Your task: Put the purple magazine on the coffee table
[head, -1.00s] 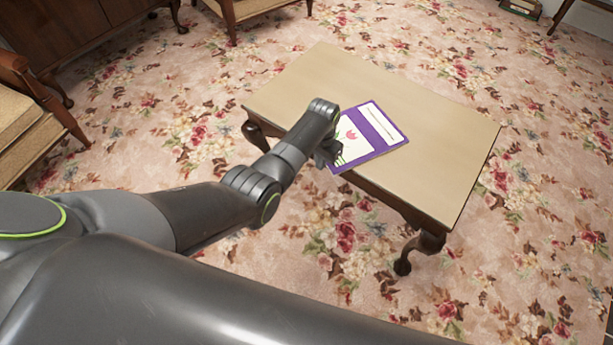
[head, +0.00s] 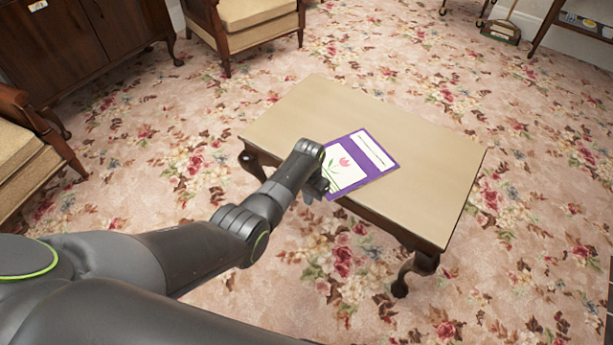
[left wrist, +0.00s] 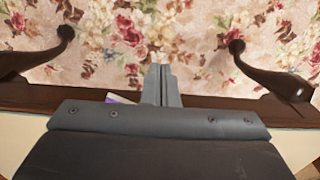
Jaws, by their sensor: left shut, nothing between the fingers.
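The purple magazine (head: 362,162), with a white panel and a pink tulip on its cover, lies flat on the beige top of the coffee table (head: 420,190), near its front-left edge. My left gripper (head: 318,190) is at that front edge, beside the magazine's near-left corner. In the left wrist view, its fingers (left wrist: 160,86) are shut together with nothing between them, over the table's dark edge and the carpet. A small purple and white bit of the magazine (left wrist: 118,98) shows beside the gripper housing there; the rest is hidden. My right gripper is not in view.
An armchair (head: 250,15) stands behind, and another (head: 25,150) at the left. A dark cabinet (head: 90,40) is at the back left. Floral carpet (head: 520,270) lies open around the table. The table top right of the magazine is bare.

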